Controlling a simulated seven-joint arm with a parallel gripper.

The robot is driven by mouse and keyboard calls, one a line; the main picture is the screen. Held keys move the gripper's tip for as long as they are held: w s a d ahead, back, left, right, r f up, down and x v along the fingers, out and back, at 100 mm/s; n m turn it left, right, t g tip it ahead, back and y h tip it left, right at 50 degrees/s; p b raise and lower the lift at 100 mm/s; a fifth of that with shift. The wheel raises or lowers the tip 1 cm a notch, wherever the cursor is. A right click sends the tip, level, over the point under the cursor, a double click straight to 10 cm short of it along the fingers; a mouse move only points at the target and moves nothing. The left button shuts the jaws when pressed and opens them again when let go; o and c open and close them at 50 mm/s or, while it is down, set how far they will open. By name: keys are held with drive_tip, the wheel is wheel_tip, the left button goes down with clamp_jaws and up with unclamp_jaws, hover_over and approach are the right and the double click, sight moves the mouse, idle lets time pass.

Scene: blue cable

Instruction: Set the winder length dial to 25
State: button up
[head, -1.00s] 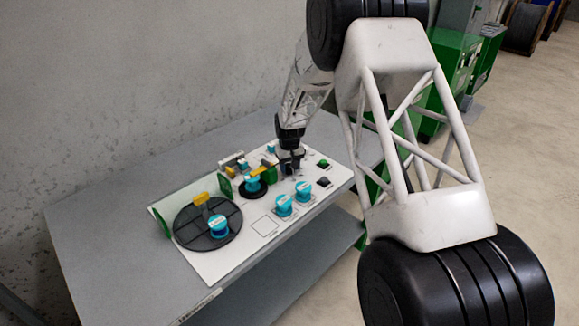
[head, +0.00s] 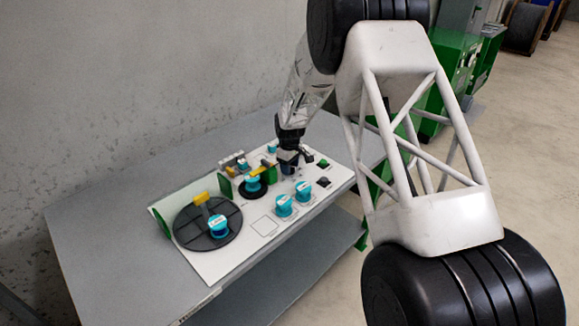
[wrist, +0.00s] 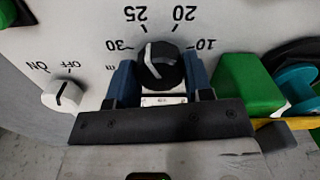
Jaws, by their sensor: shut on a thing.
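The winder length dial (wrist: 161,62) is a black knob with a white pointer stripe, seen in the wrist view between the printed marks 30, 25, 20 and 10. The stripe lies on the knob's upper left and points roughly at the 25 tick. My gripper (wrist: 160,80) is shut on the dial, with a blue finger on each side of it. In the head view my gripper (head: 288,166) is down at the back right part of the white panel (head: 215,263) and hides the dial.
An ON/OFF switch (wrist: 62,95) is left of the dial in the wrist view; a green block (wrist: 248,84) is close on the right. Cyan spools (head: 283,206) stand on the panel's front part. A black turntable (head: 190,236) is at left. The grey table's left side is clear.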

drive_tip(key=shift+r, duration=0.1)
drive_tip(key=o, duration=0.9)
drive_tip(key=shift+r, duration=3.85)
drive_tip(key=shift+r, duration=0.1)
